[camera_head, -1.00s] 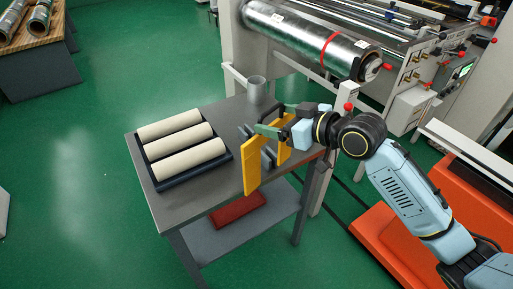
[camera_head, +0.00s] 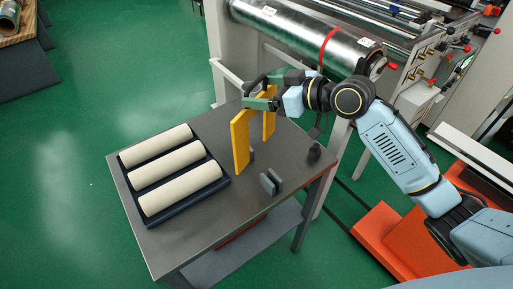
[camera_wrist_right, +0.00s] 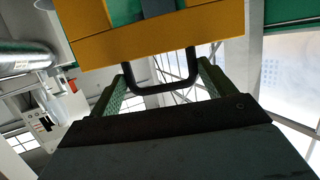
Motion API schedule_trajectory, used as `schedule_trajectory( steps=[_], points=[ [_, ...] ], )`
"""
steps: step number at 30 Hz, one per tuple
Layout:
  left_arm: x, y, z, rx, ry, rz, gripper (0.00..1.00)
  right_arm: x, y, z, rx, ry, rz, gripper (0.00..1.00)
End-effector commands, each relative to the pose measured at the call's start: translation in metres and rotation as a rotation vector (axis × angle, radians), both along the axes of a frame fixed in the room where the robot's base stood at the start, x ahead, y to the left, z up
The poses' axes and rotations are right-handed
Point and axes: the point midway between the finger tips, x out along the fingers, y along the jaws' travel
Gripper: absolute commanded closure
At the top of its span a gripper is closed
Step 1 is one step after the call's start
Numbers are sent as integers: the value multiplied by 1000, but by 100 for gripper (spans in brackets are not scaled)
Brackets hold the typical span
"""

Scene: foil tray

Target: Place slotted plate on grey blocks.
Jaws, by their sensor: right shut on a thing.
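The slotted plate is a yellow plate (camera_head: 240,146) with two legs and an open gap between them. It hangs upright below my right gripper (camera_head: 258,103), above the table's far side. The green fingers are shut on its dark handle, which shows as a black loop (camera_wrist_right: 160,86) between the fingers in the right wrist view. One grey block pair (camera_head: 270,183) stands on the table to the right of and nearer than the plate. Another grey block (camera_head: 251,155) is partly hidden behind the plate. My left gripper is out of view.
A dark tray (camera_head: 222,184) with three cream rolls fills the left of the grey table (camera_head: 190,240). A small dark cylinder (camera_head: 314,152) stands near the right edge. A machine with a large foil roll (camera_head: 300,40) is behind. The table's front is clear.

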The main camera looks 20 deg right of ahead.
Motion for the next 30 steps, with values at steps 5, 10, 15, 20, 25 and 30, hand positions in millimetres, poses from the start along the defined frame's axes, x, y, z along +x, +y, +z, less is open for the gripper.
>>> schedule_trajectory(
  steps=[5, 10, 15, 20, 25, 30],
  points=[
    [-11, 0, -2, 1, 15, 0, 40, 0, 0, -32, 6, 2, -2, 89],
    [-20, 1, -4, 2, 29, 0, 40, 0, 0, -49, 5, -2, -2, 89],
    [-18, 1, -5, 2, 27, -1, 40, 0, 0, -67, 4, 0, -3, 89],
    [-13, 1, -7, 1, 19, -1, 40, 0, 0, -86, 5, -2, -3, 89],
    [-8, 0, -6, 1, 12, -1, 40, 0, 0, -89, 5, -5, -2, 89],
    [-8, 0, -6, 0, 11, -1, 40, -1, 0, -92, 0, 3, -1, 14]
  ],
)
